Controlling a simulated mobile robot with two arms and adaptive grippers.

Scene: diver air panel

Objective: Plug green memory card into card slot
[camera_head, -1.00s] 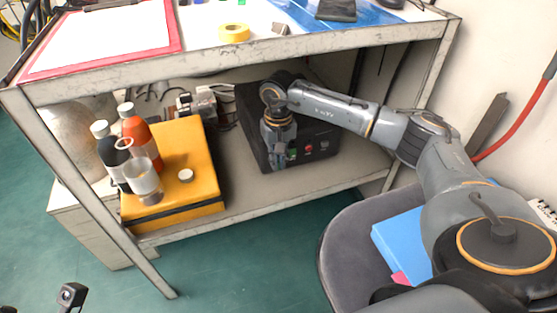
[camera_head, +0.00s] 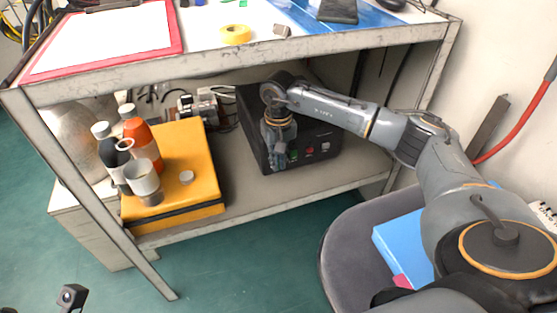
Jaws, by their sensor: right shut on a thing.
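My right gripper (camera_head: 277,160) reaches in under the tabletop to the front of a black box (camera_head: 259,140) on the lower shelf. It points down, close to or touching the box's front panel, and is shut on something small. I cannot make out what it holds. A small green patch (camera_head: 294,156) shows just right of the fingertips, on or against the panel; I cannot tell whether it is the memory card or a panel part. A red (camera_head: 309,152) and a whitish part (camera_head: 326,147) sit farther right. The card slot cannot be made out.
A yellow case (camera_head: 190,150) left of the box carries bottles (camera_head: 138,130), a cup (camera_head: 142,178) and a small round cap (camera_head: 187,177). The tabletop's front edge (camera_head: 250,68) lies above my right forearm. A grey chair (camera_head: 345,235) stands at front right.

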